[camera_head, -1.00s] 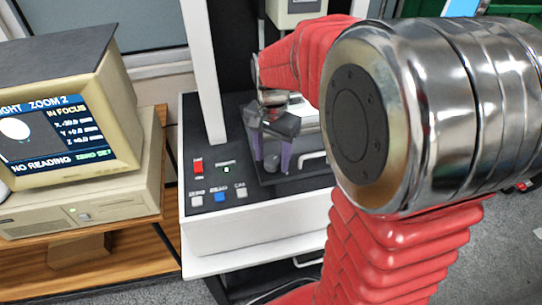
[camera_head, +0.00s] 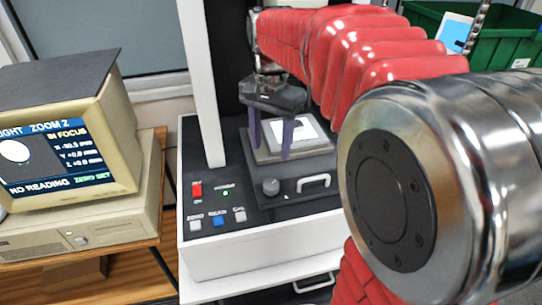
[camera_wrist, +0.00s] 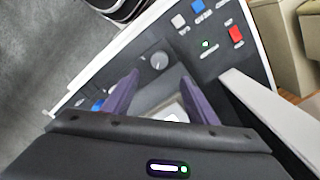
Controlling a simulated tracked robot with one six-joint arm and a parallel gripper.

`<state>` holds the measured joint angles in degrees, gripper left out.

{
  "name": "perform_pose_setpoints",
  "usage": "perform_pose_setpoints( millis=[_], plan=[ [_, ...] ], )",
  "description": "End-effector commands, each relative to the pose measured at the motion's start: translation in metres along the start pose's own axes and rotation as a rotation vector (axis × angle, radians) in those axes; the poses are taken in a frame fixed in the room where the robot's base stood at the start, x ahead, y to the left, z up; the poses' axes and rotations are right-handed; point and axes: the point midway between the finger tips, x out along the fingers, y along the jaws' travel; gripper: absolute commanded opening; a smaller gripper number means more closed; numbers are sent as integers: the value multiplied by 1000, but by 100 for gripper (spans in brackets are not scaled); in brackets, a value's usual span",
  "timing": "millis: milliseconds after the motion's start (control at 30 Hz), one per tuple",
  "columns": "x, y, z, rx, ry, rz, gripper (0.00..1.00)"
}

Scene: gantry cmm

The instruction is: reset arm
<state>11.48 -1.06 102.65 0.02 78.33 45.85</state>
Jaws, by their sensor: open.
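My gripper (camera_head: 270,138) hangs above the stage of the measuring machine in the head view, its two purple fingers apart and nothing between them. In the wrist view my gripper (camera_wrist: 163,98) also shows its purple fingers spread. My red-sleeved arm reaches in from the right, with a large chrome joint close to the camera. Below and behind the fingers lies a grey stage (camera_head: 262,157) with a white square plate (camera_head: 310,130) on it. The fingers hide part of the stage.
The machine's white base (camera_head: 250,245) carries a red switch (camera_head: 197,190), a blue button (camera_head: 218,222), a knob (camera_head: 271,187) and a handle (camera_head: 313,183). A white column (camera_head: 203,80) stands left of my gripper. A monitor (camera_head: 60,130) sits at left, a green bin (camera_head: 505,45) at right.

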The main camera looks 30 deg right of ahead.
Motion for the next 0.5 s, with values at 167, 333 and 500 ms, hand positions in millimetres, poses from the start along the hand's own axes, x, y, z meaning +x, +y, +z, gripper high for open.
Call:
perform_pose_setpoints(
  millis=[167, 333, 500],
  plan=[
    [-10, 0, 0, 0, 0, 0, 52],
    [-10, 0, 0, 0, 0, 0, 52],
    [-10, 0, 0, 0, 0, 0, 52]
  ],
)
